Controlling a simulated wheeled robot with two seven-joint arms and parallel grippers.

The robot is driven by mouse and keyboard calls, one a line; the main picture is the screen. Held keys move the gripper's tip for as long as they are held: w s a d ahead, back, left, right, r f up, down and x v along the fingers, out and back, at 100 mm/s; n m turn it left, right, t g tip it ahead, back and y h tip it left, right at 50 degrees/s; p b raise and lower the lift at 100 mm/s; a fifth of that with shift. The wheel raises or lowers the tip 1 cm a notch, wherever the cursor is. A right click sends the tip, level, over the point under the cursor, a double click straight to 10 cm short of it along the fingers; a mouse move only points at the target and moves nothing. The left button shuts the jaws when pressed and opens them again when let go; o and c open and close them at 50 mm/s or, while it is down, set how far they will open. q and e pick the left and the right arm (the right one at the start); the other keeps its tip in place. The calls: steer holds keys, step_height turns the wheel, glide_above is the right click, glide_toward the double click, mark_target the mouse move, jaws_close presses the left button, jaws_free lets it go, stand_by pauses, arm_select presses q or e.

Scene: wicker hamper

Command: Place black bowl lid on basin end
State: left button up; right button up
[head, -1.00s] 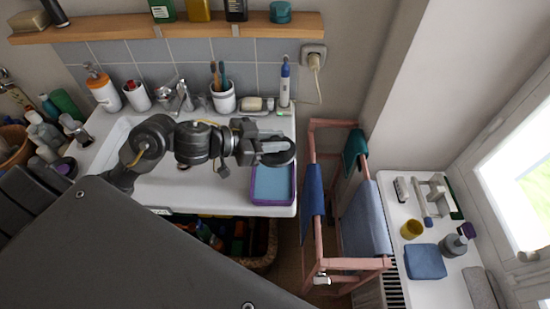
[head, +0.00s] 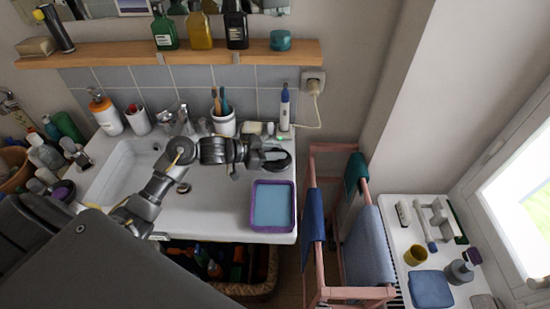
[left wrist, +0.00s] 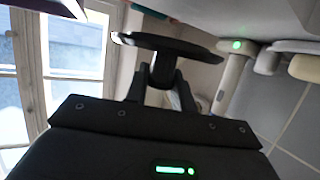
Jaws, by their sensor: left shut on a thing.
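My left gripper (head: 262,157) is shut on the black bowl lid (head: 279,160), above the right end of the white basin (head: 215,217). In the left wrist view the lid (left wrist: 165,46) shows as a dark, thin disc seen edge-on between the fingertips. I cannot tell from these views whether the lid touches the basin top. A purple-rimmed tray with a blue inside (head: 272,205) sits on the basin's right end, just in front of the lid. My right gripper is not in view.
Behind the lid are a white electric toothbrush (head: 284,108), a soap dish (head: 252,128) and a cup with toothbrushes (head: 223,122). A wooden shelf (head: 190,53) runs above. A pink drying rack (head: 310,220) stands right of the basin.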

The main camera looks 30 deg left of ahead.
arm_select(q)
steer(key=shift+w+a+f+p, duration=0.1)
steer(key=shift+w+f+p, duration=0.1)
steer(key=shift+f, duration=0.6)
steer(key=shift+w+f+p, duration=0.1)
steer(key=shift+f+p, duration=0.1)
steer(key=shift+f, duration=0.55)
steer(key=shift+s+f, duration=0.1)
steer(key=shift+f, duration=0.2)
steer(key=shift+f, duration=0.1)
steer(key=o, duration=1)
